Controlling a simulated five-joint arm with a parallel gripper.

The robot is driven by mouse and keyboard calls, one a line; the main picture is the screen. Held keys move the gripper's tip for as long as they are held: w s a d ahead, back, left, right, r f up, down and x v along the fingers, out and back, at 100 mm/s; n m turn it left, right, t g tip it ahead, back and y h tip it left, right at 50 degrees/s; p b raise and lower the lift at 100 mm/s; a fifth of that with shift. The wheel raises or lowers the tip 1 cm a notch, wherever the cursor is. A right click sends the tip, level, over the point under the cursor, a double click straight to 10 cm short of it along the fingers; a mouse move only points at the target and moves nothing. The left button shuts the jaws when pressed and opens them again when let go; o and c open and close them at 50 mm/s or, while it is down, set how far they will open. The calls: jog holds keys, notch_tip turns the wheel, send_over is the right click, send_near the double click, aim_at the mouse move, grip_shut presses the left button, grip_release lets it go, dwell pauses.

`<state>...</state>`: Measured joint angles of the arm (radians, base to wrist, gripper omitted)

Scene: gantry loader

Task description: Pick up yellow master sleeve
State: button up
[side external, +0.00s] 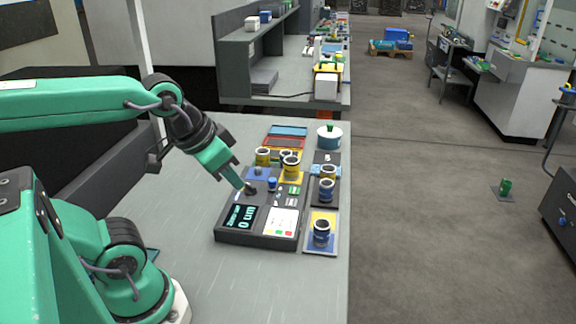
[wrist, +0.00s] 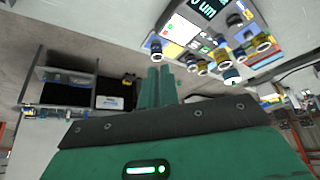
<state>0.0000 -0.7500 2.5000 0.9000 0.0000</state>
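Several short ring-shaped sleeves stand on coloured pads around a dark gauge unit (side external: 262,221). Yellow sleeves with dark bands cluster behind it: one at the left (side external: 263,157) and a front one (side external: 291,168) on a yellow pad; another is partly hidden between them. I cannot tell which is the master. Yellow sleeves also show at upper right in the wrist view (wrist: 223,62). My gripper (side external: 246,187) points down over the unit's left side, left of and nearer than the yellow sleeves. In the wrist view its two fingers (wrist: 159,86) lie together with nothing visible between them.
Blue-banded sleeves stand on the right pads, one at the front (side external: 322,233). A white-and-teal tub (side external: 329,137) and a red-edged tray (side external: 285,142) are at the back. The grey bench (side external: 195,245) is clear left of the unit; its right edge is close to the pads.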

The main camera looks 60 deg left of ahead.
jog(key=o, duration=1.4)
jog(key=shift+c, duration=0.2)
jog(key=w+a+r+n+g, duration=0.15)
jog(key=w+a, duration=0.25)
jog(key=w, duration=0.5)
jog(key=w+a+n+g, duration=0.25)
jog(key=w+a, duration=0.25)
jog(key=w, duration=0.3)
jog(key=w+a+f+n+g, duration=0.1)
jog(key=w+a+f+n, duration=0.2)
jog(key=w+a+f, duration=0.8)
jog(key=shift+w+a+f+n+g, duration=0.15)
jog(key=shift+a+f+n+g, duration=0.15)
jog(key=shift+f+n, duration=0.1)
